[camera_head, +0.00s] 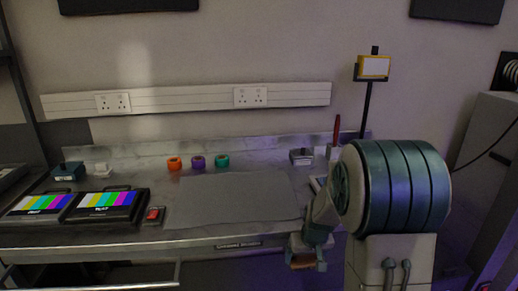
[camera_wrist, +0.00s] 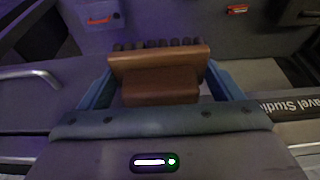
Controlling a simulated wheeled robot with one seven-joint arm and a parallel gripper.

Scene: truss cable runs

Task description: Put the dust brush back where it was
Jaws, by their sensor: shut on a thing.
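The dust brush (camera_wrist: 160,82) has a brown wooden body and a row of dark bristles along its far side in the wrist view. My gripper (camera_wrist: 158,70) is shut on it, with one blue finger at each end of the wood. In the head view my gripper (camera_head: 307,250) is low, at the front edge of the bench (camera_head: 140,240). A small brown part of the brush (camera_head: 302,262) shows beneath it. The place where the brush was cannot be told from these frames.
A grey mat (camera_head: 235,200) lies bare mid-bench. Behind it stand orange (camera_head: 174,163), purple (camera_head: 198,162) and green (camera_head: 222,160) rolls. Two colour-bar monitors (camera_head: 75,207) and a red-topped device (camera_head: 153,214) are left. A small grey box (camera_head: 301,157) and yellow-framed sign (camera_head: 374,67) are right.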

